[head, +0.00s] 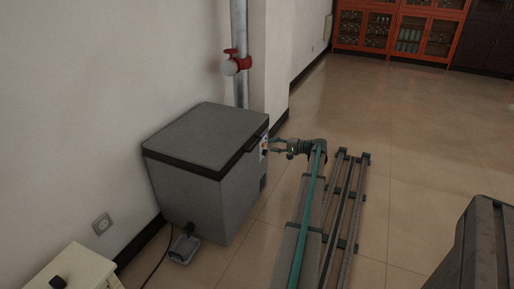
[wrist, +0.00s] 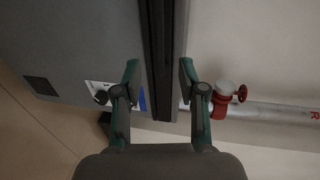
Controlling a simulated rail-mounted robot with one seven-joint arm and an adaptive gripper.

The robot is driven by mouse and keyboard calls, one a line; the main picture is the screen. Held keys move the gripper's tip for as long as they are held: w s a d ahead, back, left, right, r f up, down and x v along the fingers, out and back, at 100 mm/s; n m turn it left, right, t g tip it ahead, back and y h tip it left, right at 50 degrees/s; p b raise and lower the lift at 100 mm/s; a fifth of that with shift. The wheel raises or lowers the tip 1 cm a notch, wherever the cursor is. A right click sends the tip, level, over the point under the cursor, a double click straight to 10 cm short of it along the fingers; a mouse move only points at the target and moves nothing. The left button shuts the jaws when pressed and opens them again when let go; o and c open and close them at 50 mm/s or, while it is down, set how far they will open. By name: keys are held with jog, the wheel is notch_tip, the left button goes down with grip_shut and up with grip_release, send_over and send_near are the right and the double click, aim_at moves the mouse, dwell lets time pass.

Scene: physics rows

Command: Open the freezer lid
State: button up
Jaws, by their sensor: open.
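The freezer (head: 200,198) is a grey chest against the wall. Its dark lid (head: 205,132) is shut, lying flat on the body. A dark handle (head: 256,138) sticks out at the lid's right-hand edge. My gripper (head: 272,146) is open beside that edge, just right of the handle and near the control panel. In the wrist view the freezer body (wrist: 80,45) fills the left. The lid's dark edge (wrist: 163,60) runs upright between the spread fingers of my gripper (wrist: 159,72). I cannot tell whether either finger touches it.
A pipe with a red valve (head: 238,63) rises behind the freezer. A small grey box (head: 184,249) lies on the floor at its front, near a cable. A pale cabinet (head: 75,275) is at the lower left. Open tiled floor (head: 400,120) lies to the right.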

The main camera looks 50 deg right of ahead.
aim_at(255, 144)
jog(key=b+x, duration=0.1)
jog(key=x, duration=0.9)
jog(key=shift+w+a, duration=0.15)
jog(key=shift+w, duration=0.05)
grip_shut()
